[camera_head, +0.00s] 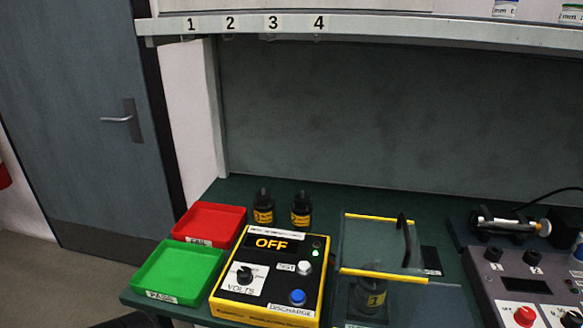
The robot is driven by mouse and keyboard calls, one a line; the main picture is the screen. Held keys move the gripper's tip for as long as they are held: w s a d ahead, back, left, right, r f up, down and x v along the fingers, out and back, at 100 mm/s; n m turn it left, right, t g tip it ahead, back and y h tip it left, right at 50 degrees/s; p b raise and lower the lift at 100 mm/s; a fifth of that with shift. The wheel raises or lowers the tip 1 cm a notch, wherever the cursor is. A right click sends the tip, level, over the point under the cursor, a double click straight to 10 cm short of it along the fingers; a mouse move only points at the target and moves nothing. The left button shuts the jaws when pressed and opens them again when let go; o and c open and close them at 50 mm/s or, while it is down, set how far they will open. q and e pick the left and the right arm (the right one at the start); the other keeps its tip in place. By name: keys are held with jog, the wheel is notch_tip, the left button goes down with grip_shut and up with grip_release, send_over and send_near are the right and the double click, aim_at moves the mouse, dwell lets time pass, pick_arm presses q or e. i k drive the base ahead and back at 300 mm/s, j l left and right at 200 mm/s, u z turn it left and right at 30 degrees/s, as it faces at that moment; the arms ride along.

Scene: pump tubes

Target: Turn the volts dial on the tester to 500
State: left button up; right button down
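The tester (226,306) is a yellow box with a dark top panel on the green bench. Its display (271,244) reads OFF in orange. The black volts dial (244,274) sits on a white plate at the panel's left, above the word VOLTS; its scale numbers are too small to read. A white TEST button (304,267), a blue DISCHARGE button (297,297) and a lit green lamp (316,253) are to its right. Neither gripper can be made out. A dark shape at the bottom left edge is too cut off to identify.
A red FAIL tray (237,211) and green PASS tray (142,283) stand left of the tester. Two black tubes (263,208) (301,210) stand behind it. A clear-covered fixture (376,218) holding a tube and a grey control box (489,278) are to the right. A shelf (400,27) overhangs the bench.

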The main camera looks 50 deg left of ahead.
aim_at(245, 278)
jog(key=u, duration=1.6)
jog(key=z, duration=0.15)
jog(key=k+j, duration=0.05)
jog(key=k, duration=0.05)
